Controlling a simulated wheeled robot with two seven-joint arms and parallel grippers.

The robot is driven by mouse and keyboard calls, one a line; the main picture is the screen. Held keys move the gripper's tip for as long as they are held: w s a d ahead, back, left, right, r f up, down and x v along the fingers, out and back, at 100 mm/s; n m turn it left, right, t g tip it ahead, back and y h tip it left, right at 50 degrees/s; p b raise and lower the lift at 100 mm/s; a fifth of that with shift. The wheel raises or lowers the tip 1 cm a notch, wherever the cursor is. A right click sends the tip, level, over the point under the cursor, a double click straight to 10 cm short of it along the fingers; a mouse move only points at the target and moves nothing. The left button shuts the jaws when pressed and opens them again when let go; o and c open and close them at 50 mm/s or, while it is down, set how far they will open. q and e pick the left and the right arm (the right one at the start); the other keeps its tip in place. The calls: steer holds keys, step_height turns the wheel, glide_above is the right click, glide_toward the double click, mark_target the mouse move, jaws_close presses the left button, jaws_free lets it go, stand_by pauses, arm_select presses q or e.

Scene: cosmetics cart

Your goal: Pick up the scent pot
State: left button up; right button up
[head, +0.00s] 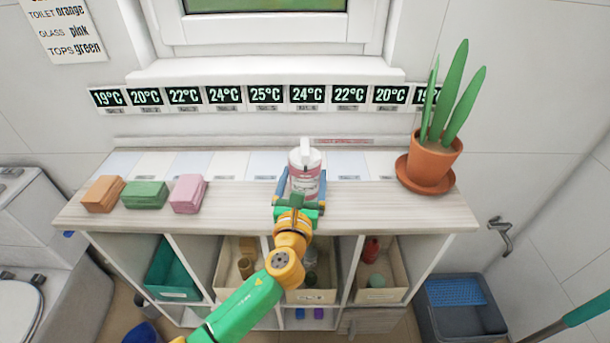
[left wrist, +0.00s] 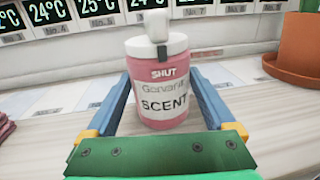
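The scent pot (head: 304,177) is a pink and white pot with a white top, standing upright on the cart's wooden top. In the left wrist view the pot (left wrist: 160,88) carries the words "SHUT" and "SCENT". My left gripper (head: 303,184) reaches in from the front, low over the cart top. Its two blue fingers, which also show in the left wrist view (left wrist: 158,92), stand apart, one on each side of the pot. Whether either finger touches the pot is hard to tell. My right gripper is not in view.
Orange (head: 103,194), green (head: 145,195) and pink (head: 188,193) blocks lie on the left of the cart top (head: 235,198). A potted plant (head: 432,160) stands at the right end. A row of temperature displays (head: 265,95) lines the wall behind. Bins fill the shelves below.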

mark_target(303, 167)
arm_select(q)
steer(key=c, duration=0.7)
steer(key=shift+o, duration=0.2)
steer(key=shift+r, duration=0.15)
step_height(303, 167, up, 4)
steer(key=shift+s+f+p, duration=0.1)
steer(key=shift+p, duration=0.9)
steer(key=s+r+p, duration=0.1)
steer(key=s+r, duration=0.1)
steer(key=s+r+p, duration=0.1)
steer(key=r, duration=0.1)
steer(key=shift+s+d+r, duration=0.1)
steer(key=shift+s+r, duration=0.3)
steer(key=s+r, duration=0.4)
steer(key=s, duration=0.6)
steer(key=shift+p, duration=0.4)
